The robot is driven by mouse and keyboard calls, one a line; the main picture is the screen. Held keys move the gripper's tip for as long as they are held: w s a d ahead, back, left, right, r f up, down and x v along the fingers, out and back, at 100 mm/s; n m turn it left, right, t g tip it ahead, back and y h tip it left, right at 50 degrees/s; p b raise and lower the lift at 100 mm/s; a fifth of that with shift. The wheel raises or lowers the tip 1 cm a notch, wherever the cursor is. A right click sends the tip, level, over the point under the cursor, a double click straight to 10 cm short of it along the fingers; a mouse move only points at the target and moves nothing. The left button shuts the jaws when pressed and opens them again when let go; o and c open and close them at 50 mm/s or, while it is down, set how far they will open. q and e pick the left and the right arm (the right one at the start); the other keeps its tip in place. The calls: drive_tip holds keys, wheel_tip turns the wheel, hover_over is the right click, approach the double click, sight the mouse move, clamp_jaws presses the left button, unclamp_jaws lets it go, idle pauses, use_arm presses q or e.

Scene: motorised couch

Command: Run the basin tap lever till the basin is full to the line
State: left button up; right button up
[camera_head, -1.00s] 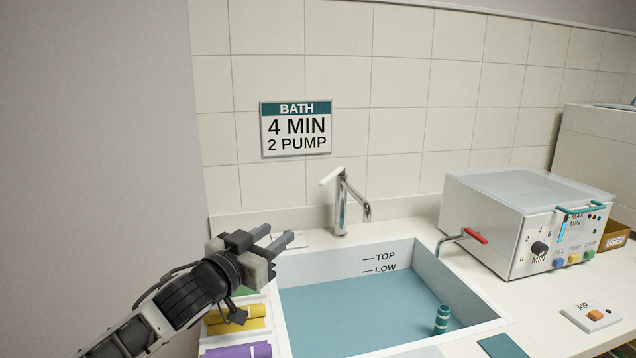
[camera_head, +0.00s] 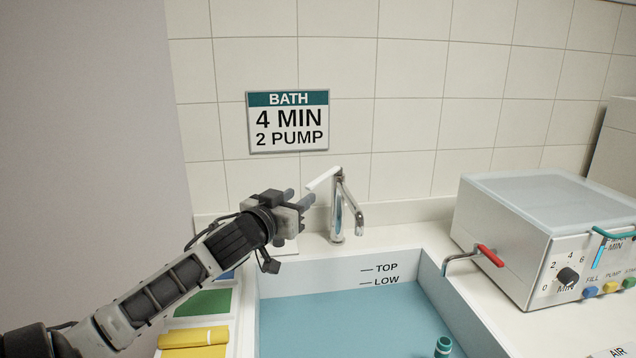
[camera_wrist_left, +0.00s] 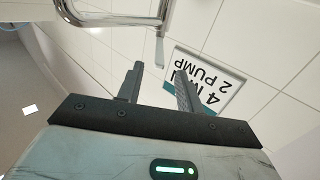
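Teal water (camera_head: 345,325) lies a little below the LOW mark (camera_head: 386,281), with the TOP mark (camera_head: 386,267) above that. My left gripper (camera_head: 299,197) is open and empty, just left of and slightly below the lever. In the left wrist view its fingers (camera_wrist_left: 158,85) are apart, and the lever (camera_wrist_left: 159,50) shows beyond the gap between them, with no contact visible. My right gripper is not in view.
A BATH sign (camera_head: 288,121) hangs on the tiled wall. Right of the basin stands a white machine (camera_head: 545,235) with a red-handled pipe (camera_head: 490,256). A green-topped bottle (camera_head: 443,346) is in the water. Folded yellow cloth (camera_head: 194,340) lies left of the basin.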

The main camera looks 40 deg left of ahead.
sight(318, 184)
use_arm(q)
drive_tip(key=p+x, duration=0.1)
drive_tip(key=x, duration=0.8)
clamp_jaws()
